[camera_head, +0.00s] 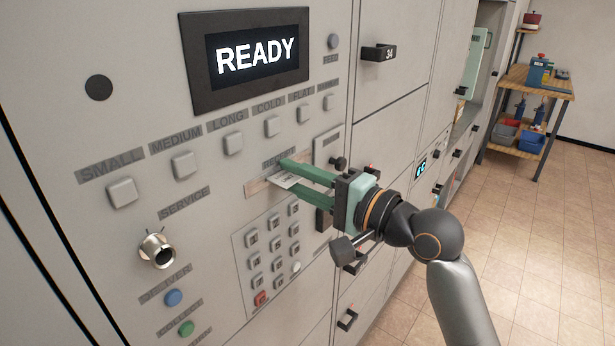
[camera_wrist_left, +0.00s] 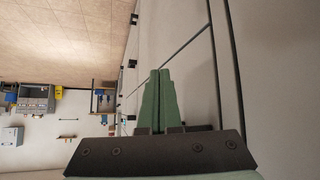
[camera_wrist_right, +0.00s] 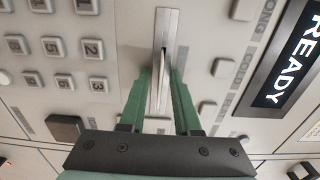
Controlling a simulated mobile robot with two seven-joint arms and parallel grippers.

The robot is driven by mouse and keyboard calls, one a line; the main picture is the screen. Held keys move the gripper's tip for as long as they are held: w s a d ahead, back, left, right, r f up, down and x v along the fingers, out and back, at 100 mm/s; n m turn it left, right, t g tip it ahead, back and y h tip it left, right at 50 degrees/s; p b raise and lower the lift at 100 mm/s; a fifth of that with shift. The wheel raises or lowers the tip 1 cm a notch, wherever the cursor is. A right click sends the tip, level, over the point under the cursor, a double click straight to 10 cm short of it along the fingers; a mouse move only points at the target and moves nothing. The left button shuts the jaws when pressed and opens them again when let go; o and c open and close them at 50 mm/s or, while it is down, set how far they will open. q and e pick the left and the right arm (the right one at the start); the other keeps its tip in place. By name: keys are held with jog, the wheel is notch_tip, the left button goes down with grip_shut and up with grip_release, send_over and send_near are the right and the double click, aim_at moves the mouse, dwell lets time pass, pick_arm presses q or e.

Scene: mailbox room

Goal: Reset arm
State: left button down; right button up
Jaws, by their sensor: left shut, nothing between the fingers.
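My right gripper (camera_head: 288,174) is at the receipt slot (camera_head: 260,188) on the light grey panel in the head view. Its green fingers stand apart on either side of a thin white paper slip (camera_head: 284,181) that sticks out of the slot. In the right wrist view the slip (camera_wrist_right: 162,85) shows nearly edge-on between the fingers (camera_wrist_right: 161,75), with gaps beside it. My left gripper (camera_wrist_left: 160,72) shows only in the left wrist view. Its green fingers are together, with nothing between them, near a pale wall of cabinet doors.
The panel holds a screen (camera_head: 257,56) reading READY, a row of size buttons (camera_head: 184,165), a keypad (camera_head: 272,240) and a service key lock (camera_head: 157,250). Locker doors with dark handles (camera_head: 378,53) continue to the right. A wooden shelf unit (camera_head: 537,85) stands farther back. The tiled floor (camera_head: 540,250) is clear.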

dwell(0.3)
grip_shut()
dwell(0.5)
jog(key=p+v, duration=0.1)
jog(key=v, duration=0.8)
jog(key=shift+p, duration=0.35)
dwell(0.4)
